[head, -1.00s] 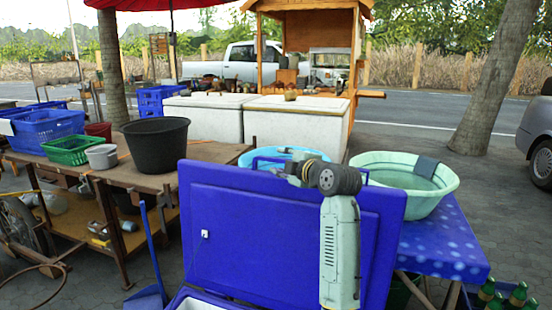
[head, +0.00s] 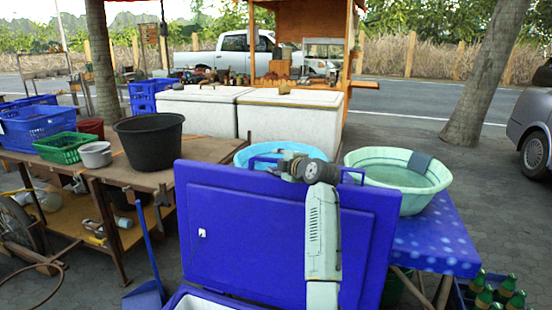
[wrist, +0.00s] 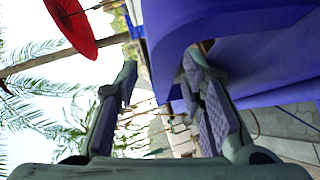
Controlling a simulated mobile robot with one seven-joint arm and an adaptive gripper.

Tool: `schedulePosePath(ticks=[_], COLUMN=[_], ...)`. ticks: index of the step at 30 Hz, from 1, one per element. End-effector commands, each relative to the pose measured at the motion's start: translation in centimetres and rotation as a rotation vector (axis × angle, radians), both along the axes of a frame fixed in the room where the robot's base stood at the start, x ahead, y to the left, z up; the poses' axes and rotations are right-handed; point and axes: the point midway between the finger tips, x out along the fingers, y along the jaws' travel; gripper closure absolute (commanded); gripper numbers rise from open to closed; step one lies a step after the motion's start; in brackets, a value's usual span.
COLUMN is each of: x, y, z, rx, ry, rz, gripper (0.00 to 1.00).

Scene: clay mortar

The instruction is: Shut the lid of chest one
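The blue chest (head: 205,303) stands at the bottom centre of the head view, with its blue lid (head: 240,235) raised upright. A small white tag is on the lid's left part. My gripper (head: 270,163) is at the lid's top edge, partly hidden there by my own wrist and the lid. The blue lid (wrist: 225,35) fills the upper right there, close by the right finger. I cannot tell whether they touch.
A light-green basin (head: 400,180) and a light-blue basin (head: 285,152) are behind the lid, by a blue table (head: 440,240). A wooden table (head: 120,178) with a black tub (head: 149,140) stands left. Green bottles (head: 484,297) stand at lower right.

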Motion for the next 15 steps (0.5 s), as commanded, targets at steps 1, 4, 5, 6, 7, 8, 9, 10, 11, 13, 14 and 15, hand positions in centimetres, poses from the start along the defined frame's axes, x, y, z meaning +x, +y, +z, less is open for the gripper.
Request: schedulePosePath(ticks=[1, 4, 5, 6, 7, 8, 9, 10, 11, 13, 14, 15], x=[0.16, 0.25, 0.24, 0.24, 0.23, 0.23, 0.22, 0.22, 0.22, 0.21, 0.21, 0.21], y=[0.12, 0.17, 0.15, 0.15, 0.15, 0.15, 0.14, 0.14, 0.14, 0.13, 0.13, 0.13], z=[-0.02, -0.1, -0.11, -0.11, -0.11, -0.11, -0.1, -0.1, -0.1, -0.08, -0.09, -0.08], rx=[0.001, 0.0, 0.0, 0.0, 0.0, 0.0, 0.0, 0.0, 0.0, 0.0, 0.0, 0.0], ry=[0.0, 0.0, 0.0, 0.0, 0.0, 0.0, 0.0, 0.0, 0.0, 0.0, 0.0, 0.0], rz=[0.0, 0.0, 0.0, 0.0, 0.0, 0.0, 0.0, 0.0, 0.0, 0.0, 0.0, 0.0], gripper=[0.64, 0.64, 0.64, 0.64, 0.64, 0.64, 0.65, 0.67, 0.69, 0.73, 0.75, 0.78])
